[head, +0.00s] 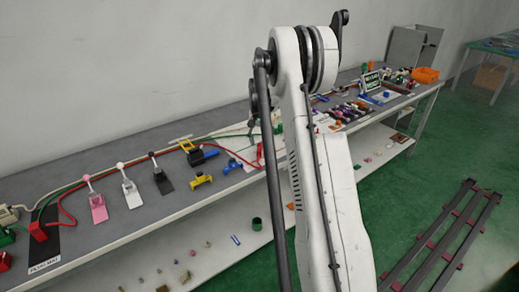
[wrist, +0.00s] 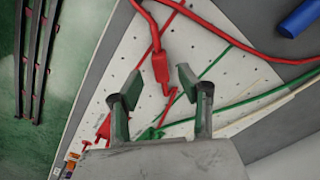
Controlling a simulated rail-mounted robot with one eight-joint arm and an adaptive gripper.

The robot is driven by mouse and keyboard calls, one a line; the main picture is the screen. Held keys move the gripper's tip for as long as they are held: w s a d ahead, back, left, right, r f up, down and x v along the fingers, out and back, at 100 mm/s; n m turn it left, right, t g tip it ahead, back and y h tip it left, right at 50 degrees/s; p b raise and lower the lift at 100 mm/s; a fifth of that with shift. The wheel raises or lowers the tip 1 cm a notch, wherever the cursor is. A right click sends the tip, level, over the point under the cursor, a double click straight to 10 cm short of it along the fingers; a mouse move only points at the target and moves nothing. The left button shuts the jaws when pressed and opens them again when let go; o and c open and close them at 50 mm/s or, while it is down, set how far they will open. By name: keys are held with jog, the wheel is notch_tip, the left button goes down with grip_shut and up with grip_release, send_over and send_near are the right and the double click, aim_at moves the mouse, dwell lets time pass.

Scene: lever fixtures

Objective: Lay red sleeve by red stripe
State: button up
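In the wrist view a red sleeve (wrist: 160,68) sits at the end of a thick red cable (wrist: 225,38), over a white board (wrist: 240,72) with small holes. A thin red stripe (wrist: 170,20) runs slantwise on the board; a short red piece, perhaps more of it, shows below the sleeve. My gripper (wrist: 155,88) is open and empty, its fingertips apart on either side of the sleeve's lower end. I cannot tell its height above the board. In the head view my arm hides the gripper and most of the board; a red cable (head: 238,155) shows beside it.
Green stripes cross the board. A smaller red part (wrist: 104,128) and a green part (wrist: 150,132) lie near my gripper's base. A blue cylinder (wrist: 300,18) is at upper right. The bench (head: 135,222) also bears pink, white and black levers and an orange bin (head: 425,74).

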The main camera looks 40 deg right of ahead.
aim_at(259, 150)
notch_tip(259, 150, up, 7)
jog(key=s+a+r+n+t, duration=0.1)
jog(key=s+a+r+n, duration=0.15)
jog(key=a+r, duration=0.45)
jog(key=s+a+r+n+t+h, duration=0.1)
jog(key=s+a+r, duration=0.3)
jog(key=a, duration=0.5)
jog(key=s+a+r+n+t, duration=0.1)
jog(key=s+a+r, duration=0.2)
jog(key=a+r, duration=0.4)
jog(key=s+a+f+n+t, duration=0.2)
jog(key=s+a, duration=0.7)
jog(key=s, duration=0.2)
jog(key=s+a+f+n+t+y, duration=0.1)
jog(key=s+a+f+n+t, duration=0.1)
jog(key=s+a, duration=0.8)
jog(key=shift+s+f+n, duration=0.5)
jog(key=shift+s+n, duration=0.2)
jog(key=shift+n, duration=0.15)
jog(key=shift+d, duration=0.15)
